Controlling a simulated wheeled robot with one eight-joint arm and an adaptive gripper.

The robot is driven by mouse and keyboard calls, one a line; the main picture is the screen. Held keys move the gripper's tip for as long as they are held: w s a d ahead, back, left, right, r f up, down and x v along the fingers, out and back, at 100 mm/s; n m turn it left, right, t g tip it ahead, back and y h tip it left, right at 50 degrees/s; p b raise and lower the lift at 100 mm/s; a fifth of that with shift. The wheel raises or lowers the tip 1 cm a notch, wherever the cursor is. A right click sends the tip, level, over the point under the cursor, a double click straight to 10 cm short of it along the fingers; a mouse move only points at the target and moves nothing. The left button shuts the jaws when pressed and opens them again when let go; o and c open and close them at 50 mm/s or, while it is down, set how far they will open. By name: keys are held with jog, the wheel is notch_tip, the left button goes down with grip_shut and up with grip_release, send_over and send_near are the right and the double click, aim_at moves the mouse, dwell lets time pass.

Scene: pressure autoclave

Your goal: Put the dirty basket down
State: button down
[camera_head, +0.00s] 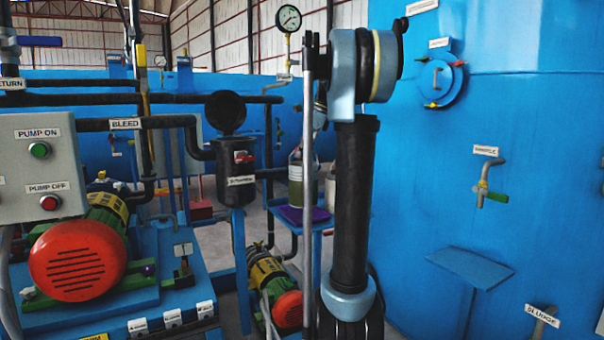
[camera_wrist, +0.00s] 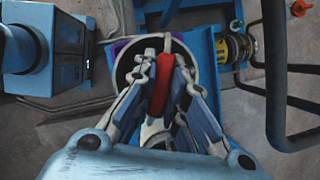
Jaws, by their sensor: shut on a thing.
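In the wrist view my gripper (camera_wrist: 160,82) is shut on a red handle (camera_wrist: 162,88). The handle crosses the top of a round, pale-rimmed basket (camera_wrist: 121,67). My fingers cover much of the basket, so the dirt inside cannot be made out. A purple surface (camera_wrist: 120,46) shows beside and below the rim. Whether the basket touches it cannot be told. In the head view a purple mat (camera_head: 292,214) lies on a small blue stand, with a greenish-grey cylinder (camera_head: 295,178) on it. My arm hides the gripper there.
A black strainer housing (camera_head: 235,170) stands left of the stand, its round lid (camera_head: 226,112) raised. A red and green pump (camera_head: 80,258) and control box (camera_head: 40,165) are at the left. A smaller pump (camera_head: 272,285) sits low. A large blue vessel (camera_head: 480,140) fills the right.

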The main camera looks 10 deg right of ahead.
aim_at(303, 164)
jog(key=shift+f, duration=2.35)
jog(key=c, duration=1.6)
grip_release()
jog(key=shift+f, duration=0.1)
jog(key=shift+c, duration=0.2)
jog(key=v, duration=1.2)
jog(key=s+a+f+n+h, duration=0.1)
jog(key=s+a+f+n, duration=0.1)
jog(key=s+f+n, duration=0.5)
jog(key=s+a+f+n+h, duration=0.1)
jog(key=s+a+f+n, duration=0.15)
jog(key=s+f, duration=0.75)
jog(key=s+f+n+t+h, duration=0.1)
jog(key=s+f+n, duration=0.4)
jog(key=s+f, duration=0.3)
jog(key=s+f+n+h, duration=0.1)
jog(key=s+f+n, duration=0.3)
jog(key=s+f, duration=0.5)
notch_tip(303, 164, down, 5)
jog(key=shift+s+f+n+t, duration=0.2)
jog(key=shift+n+t, duration=0.15)
jog(key=shift+t, duration=0.05)
